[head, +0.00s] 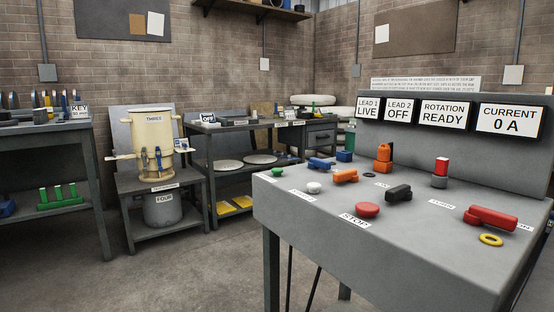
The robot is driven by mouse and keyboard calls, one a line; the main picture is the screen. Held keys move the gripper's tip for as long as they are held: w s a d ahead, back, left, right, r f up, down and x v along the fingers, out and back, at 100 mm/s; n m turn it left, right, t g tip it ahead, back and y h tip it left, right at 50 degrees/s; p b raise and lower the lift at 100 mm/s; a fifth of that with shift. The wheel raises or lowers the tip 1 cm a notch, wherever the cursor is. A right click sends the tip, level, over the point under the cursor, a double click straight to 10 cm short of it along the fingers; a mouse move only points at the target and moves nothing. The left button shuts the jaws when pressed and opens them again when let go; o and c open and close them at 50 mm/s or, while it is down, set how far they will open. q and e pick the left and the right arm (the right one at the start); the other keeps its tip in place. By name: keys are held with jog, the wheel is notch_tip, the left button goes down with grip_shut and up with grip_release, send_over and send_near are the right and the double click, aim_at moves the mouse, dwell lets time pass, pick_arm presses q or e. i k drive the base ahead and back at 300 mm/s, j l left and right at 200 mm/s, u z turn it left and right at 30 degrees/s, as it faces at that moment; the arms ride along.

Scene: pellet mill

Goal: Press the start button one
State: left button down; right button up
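A grey console (300,222) stands at the right in the head view with buttons and switches on its top. A green button (277,172) sits near its far left corner, with a small label beside it too small to read. A white button (313,187) is nearer, also with an unreadable label. A larger red button (367,209) is beside a label reading STOP. I cannot tell from the labels which one is start button one. Neither of my grippers shows in the view.
Console signs read LEAD 1 LIVE (368,108), LEAD 2 OFF, ROTATION READY and CURRENT 0 A (508,120). Blue, orange, black and red handles (490,218) and a yellow ring lie on the console top. Benches (107,200) stand at left and back. The middle floor (205,275) is clear.

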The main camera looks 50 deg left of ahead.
aim_at(276, 171)
jog(key=i+j, duration=0.1)
jog(key=j, duration=0.7)
jog(key=i+j, duration=0.1)
jog(key=j, duration=0.75)
